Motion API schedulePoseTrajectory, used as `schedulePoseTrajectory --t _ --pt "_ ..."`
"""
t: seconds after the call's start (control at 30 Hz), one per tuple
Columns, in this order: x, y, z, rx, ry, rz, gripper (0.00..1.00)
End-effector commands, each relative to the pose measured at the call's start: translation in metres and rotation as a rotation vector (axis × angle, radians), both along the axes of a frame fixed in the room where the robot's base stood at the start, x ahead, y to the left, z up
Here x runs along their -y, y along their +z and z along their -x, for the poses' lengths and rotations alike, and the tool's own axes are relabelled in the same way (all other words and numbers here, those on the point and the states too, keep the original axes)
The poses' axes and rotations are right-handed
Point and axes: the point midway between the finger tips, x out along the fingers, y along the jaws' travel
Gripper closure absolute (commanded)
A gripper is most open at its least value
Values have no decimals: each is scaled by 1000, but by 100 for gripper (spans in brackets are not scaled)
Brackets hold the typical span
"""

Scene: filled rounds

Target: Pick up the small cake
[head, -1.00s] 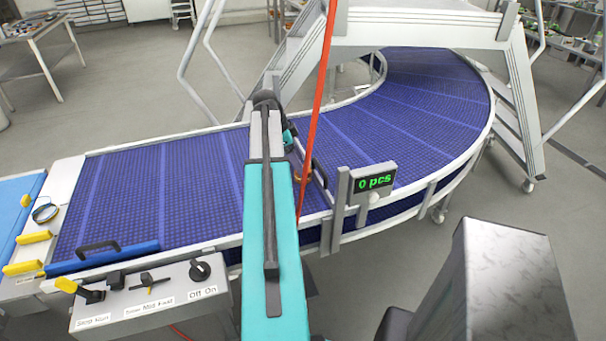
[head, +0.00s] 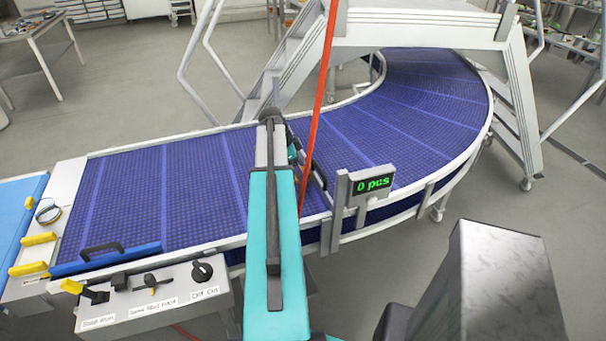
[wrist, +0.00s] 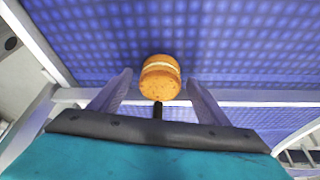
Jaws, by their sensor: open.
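The small cake (wrist: 160,77) is a round orange-brown cake with a pale cream band around its middle. In the wrist view it is on the blue conveyor belt (wrist: 245,50), near the belt's pale side rail. My gripper (wrist: 159,84) is open, with one finger to the left of the cake and one to the right. Gaps show between the cake and both fingers.
The counter display (head: 372,184) reads "0 pcs" on the belt's near edge, close to my arm. A red cord (head: 318,105) runs down beside the arm. A control box (head: 155,300) with switches is at front left. A step bridge (head: 420,28) crosses the belt behind.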

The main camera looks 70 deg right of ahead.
Motion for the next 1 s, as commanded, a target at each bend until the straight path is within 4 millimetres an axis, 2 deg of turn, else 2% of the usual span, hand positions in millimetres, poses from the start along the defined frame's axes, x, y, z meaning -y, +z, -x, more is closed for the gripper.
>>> schedulePoseTrajectory --t 0.2,0.67,0.87,1.0 --pt "1 -6 2 0 0 1 30" --pt "1 -6 1 0 1 0 30" --pt "1 -6 1 0 1 0 61" --pt "1 -5 1 0 1 0 62"
